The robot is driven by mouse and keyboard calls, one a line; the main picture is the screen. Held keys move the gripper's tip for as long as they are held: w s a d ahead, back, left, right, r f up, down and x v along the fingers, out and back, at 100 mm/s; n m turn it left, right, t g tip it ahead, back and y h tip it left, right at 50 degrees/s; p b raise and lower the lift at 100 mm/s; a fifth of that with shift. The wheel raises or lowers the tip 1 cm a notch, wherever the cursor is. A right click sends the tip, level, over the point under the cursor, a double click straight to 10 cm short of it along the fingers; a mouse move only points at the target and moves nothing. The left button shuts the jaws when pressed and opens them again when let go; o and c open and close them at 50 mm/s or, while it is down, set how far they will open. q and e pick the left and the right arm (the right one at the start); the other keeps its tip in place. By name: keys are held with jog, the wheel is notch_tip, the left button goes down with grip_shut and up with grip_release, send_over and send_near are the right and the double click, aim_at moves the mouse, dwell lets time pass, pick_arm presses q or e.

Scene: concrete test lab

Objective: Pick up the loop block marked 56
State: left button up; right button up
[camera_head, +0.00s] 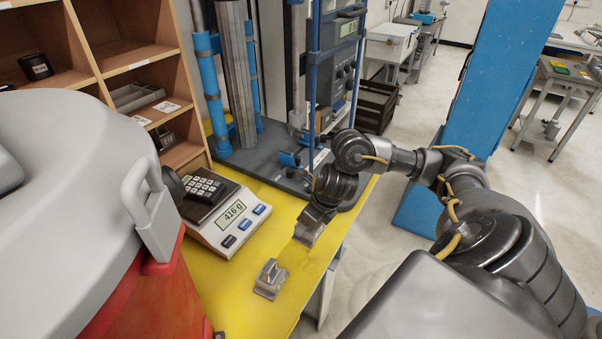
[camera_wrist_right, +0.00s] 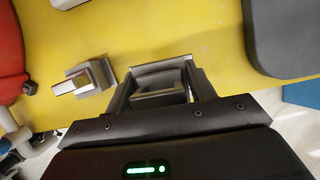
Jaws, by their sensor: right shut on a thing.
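My right gripper (camera_head: 308,238) is over the right part of the yellow tabletop, pointing down. In the right wrist view, its two fingers (camera_wrist_right: 160,88) are shut on a grey metal block (camera_wrist_right: 158,97), mostly hidden between them. I cannot tell whether this block touches the table. A second grey loop block (camera_head: 270,279) stands on the yellow table, apart from the gripper and nearer the front. It also shows in the right wrist view (camera_wrist_right: 90,77), left of the fingers. No number is readable on either block. My left gripper is not in view.
A scale (camera_head: 228,222) with a black keypad device (camera_head: 203,187) on it reads about 416 g. A testing machine (camera_head: 265,150) stands behind. A red bin with a grey lid (camera_head: 80,190) fills the left. Bare yellow table (camera_head: 200,290) lies in front of the scale.

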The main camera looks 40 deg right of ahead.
jog(key=s+a+r+p, duration=0.1)
jog(key=s+r+p, duration=0.5)
jog(key=s, duration=0.4)
jog(key=shift+s+r+p, duration=0.15)
jog(key=shift+s+p, duration=0.25)
jog(key=shift+p, duration=0.05)
jog(key=shift+a, duration=0.1)
